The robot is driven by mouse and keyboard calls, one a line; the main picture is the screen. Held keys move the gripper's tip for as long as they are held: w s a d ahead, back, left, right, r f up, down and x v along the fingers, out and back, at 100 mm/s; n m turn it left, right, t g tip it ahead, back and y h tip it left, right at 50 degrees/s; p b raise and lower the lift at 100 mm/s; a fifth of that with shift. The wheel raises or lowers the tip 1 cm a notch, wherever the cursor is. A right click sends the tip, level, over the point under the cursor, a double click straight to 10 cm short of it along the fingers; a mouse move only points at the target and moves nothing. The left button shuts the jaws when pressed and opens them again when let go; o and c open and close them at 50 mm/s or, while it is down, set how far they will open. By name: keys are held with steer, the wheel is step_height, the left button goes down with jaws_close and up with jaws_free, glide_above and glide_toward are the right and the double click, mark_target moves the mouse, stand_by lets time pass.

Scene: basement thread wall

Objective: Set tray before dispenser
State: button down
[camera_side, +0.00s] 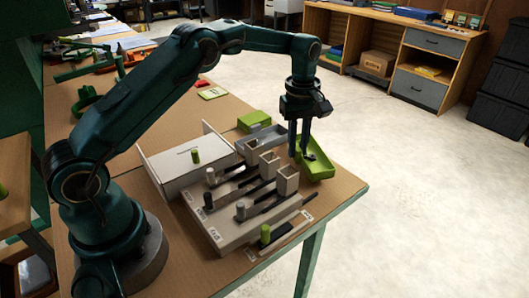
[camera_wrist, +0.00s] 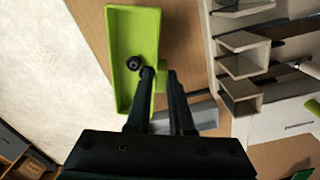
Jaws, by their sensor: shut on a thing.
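A bright green shallow tray (camera_side: 318,171) is at the right side of the table, by the open square ends of the chutes on the pale dispenser (camera_side: 225,232). My gripper (camera_side: 299,154) points down at the tray's near-left side and is shut on it. In the wrist view the fingertips (camera_wrist: 160,73) are at the tray's long side, with a bit of green between them. The tray (camera_wrist: 119,35) holds a small dark round thing (camera_wrist: 134,63). The chute ends (camera_wrist: 245,42) show to its right, apart from it. I cannot tell whether the tray touches the table.
A grey bin (camera_side: 262,137) and a green box (camera_side: 254,121) stand behind the chutes. A white box with a green knob (camera_side: 190,170) stands left of them. The table edge (camera_side: 352,193) is close to the tray's right. Tools lie at the far left.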

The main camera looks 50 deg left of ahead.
steer(key=shift+f, duration=1)
steer(key=shift+f, duration=0.1)
steer(key=c, duration=0.8)
jaws_free()
